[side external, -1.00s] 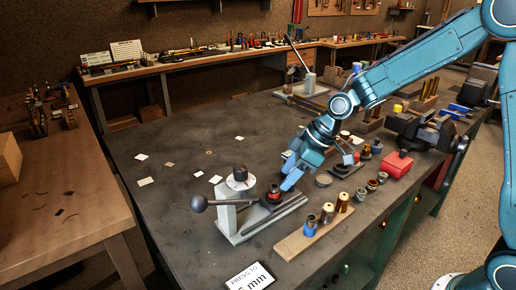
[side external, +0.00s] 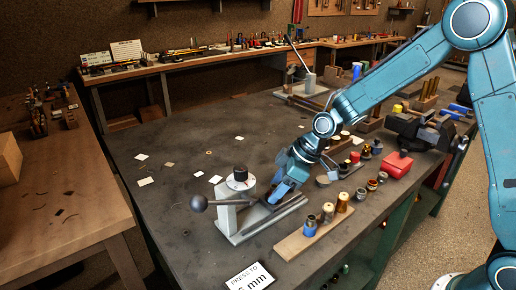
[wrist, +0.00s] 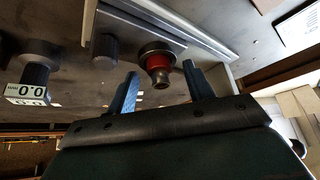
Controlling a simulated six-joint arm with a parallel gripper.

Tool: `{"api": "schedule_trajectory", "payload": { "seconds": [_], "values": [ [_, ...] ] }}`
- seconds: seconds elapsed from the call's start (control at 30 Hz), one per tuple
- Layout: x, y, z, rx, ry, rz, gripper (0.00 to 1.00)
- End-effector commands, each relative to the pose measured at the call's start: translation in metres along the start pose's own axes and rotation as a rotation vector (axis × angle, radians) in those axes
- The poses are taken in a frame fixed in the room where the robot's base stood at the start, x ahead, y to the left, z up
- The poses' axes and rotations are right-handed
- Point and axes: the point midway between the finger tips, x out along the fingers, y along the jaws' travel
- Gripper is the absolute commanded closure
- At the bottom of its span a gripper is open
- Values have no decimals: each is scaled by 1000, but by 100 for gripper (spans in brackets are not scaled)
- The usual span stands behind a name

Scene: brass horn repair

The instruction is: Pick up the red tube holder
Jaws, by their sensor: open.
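The red tube holder (wrist: 158,64) shows in the wrist view as a red ring with a dark metal rim and end. It sits on the grey base of the bench press (side external: 238,238). My gripper (wrist: 162,88) is open, with one blue finger on each side of the holder in the picture. I cannot tell whether the fingers touch it. In the side external view my gripper (side external: 276,196) is low over the press base and mostly hides the holder.
The press has a ball-ended lever (side external: 199,204) and a dial (side external: 240,176). A wooden block with several tubes (side external: 310,226) stands close in front. A red box (side external: 396,165) and small cups lie to the right. The bench left of the press is mostly clear.

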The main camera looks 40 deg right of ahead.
Motion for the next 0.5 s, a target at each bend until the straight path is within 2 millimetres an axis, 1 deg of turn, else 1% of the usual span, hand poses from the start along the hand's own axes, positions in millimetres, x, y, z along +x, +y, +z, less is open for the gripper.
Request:
{"api": "schedule_trajectory", "payload": {
  "seconds": [0.23, 0.27, 0.4, 0.47, 0.5],
  "values": [
    [0, 0, 0, 0, 0, 0, 48],
    [0, 0, 0, 0, 0, 0, 52],
    [0, 0, 0, 0, 0, 0, 80],
    [0, 0, 0, 0, 0, 0, 91],
    [0, 0, 0, 0, 0, 0, 99]
  ]
}}
